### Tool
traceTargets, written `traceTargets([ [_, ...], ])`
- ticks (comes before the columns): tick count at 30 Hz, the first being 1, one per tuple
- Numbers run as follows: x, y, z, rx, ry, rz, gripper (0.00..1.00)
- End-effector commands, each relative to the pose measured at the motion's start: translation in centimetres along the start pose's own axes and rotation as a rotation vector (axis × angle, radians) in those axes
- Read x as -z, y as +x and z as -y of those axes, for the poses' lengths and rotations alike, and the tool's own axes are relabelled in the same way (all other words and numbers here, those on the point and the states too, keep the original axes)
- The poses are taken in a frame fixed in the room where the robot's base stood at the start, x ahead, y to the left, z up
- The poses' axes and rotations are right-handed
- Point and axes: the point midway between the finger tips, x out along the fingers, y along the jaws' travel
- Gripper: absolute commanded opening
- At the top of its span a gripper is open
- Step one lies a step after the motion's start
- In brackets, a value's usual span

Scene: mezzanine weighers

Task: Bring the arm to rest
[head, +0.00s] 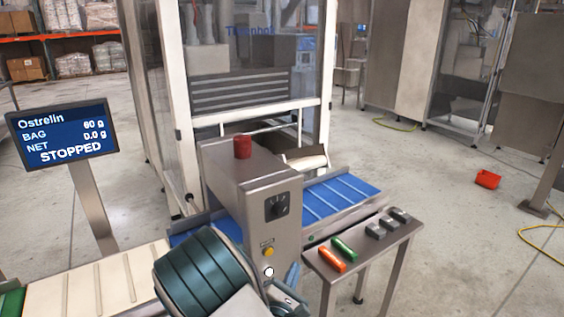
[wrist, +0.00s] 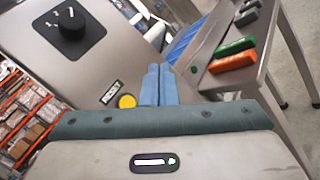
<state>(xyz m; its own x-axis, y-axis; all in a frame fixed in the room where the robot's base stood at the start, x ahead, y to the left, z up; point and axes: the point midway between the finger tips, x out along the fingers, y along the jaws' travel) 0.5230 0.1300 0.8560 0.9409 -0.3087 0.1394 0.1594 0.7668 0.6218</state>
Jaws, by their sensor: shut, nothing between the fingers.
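My gripper (wrist: 159,84) shows in the wrist view with its two blue fingers together and nothing between them. In the head view my gripper (head: 292,274) is partly hidden by my own arm, low in front of the grey control box (head: 228,170). The box has a black rotary knob (head: 276,207) and a yellow button (head: 267,252). In the wrist view the yellow button (wrist: 127,101) is just left of the fingers, and the knob (wrist: 72,25) is farther up and left. I cannot tell whether the fingers touch the box.
A steel side table (head: 385,246) with orange, green and grey blocks stands right of the box. A blue conveyor (head: 335,197) runs behind it. A display (head: 62,134) at left reads STOPPED. A red bin (head: 488,179) lies on open floor at right.

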Motion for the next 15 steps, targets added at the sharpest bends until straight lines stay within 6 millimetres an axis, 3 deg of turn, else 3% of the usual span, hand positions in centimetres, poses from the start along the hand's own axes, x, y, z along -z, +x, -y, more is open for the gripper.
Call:
traceTargets([
  [3,-5.5,1.4,2.2,0.193,0.053,0.126,0.00],
  [7,-11.5,1.4,5.8,0.457,0.129,0.262,0.00],
  [12,-17.6,-0.9,9.8,0.794,0.262,0.390,0.00],
  [15,-20.2,-3.0,11.7,0.984,0.363,0.440,0.00],
])
